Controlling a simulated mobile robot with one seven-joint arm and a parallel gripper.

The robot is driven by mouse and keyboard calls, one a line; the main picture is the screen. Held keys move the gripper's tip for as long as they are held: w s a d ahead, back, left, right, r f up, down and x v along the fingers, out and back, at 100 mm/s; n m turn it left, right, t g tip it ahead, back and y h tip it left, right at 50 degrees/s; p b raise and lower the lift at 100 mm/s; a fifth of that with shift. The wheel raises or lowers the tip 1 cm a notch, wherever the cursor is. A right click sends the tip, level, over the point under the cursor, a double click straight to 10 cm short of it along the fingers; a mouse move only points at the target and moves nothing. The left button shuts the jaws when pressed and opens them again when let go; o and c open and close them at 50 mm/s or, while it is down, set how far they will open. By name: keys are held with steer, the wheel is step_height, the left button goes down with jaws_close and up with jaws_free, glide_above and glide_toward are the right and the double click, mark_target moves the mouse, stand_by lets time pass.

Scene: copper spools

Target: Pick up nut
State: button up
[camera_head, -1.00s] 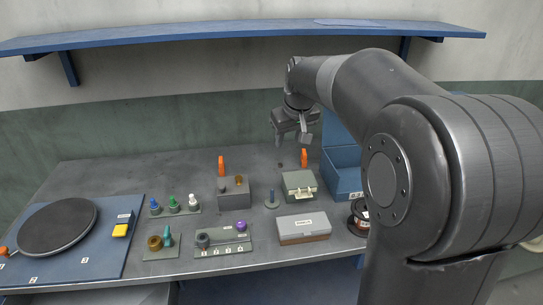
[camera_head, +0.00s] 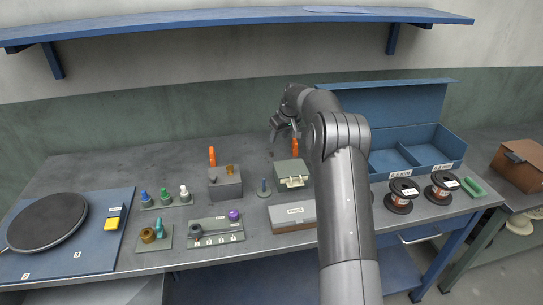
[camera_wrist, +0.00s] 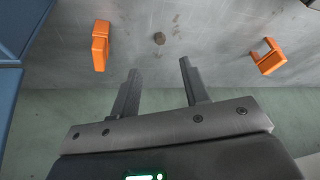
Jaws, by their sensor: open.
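The nut (camera_wrist: 159,38) is a small brownish-grey piece lying on the grey bench. In the wrist view it sits at the top middle, ahead of my fingertips and roughly midway between their lines. My gripper (camera_wrist: 158,66) is open and empty, its two dark fingers well apart and not touching the nut. In the head view my gripper (camera_head: 276,134) hangs above the back of the bench, between the two orange pieces. The nut is too small to make out clearly there.
An orange bracket (camera_wrist: 100,45) stands left of the nut in the wrist view, another orange bracket (camera_wrist: 268,57) to the right. A blue bin (camera_head: 413,153) is right of my arm. A grey block (camera_head: 226,185), a small case (camera_head: 291,174) and spools (camera_head: 402,194) stand nearer the front.

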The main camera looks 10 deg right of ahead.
mark_target(273, 154)
steer(key=x, duration=1)
steer(key=shift+w+f, duration=0.15)
steer(key=shift+f, duration=0.2)
steer(key=shift+c, duration=0.4)
jaws_close()
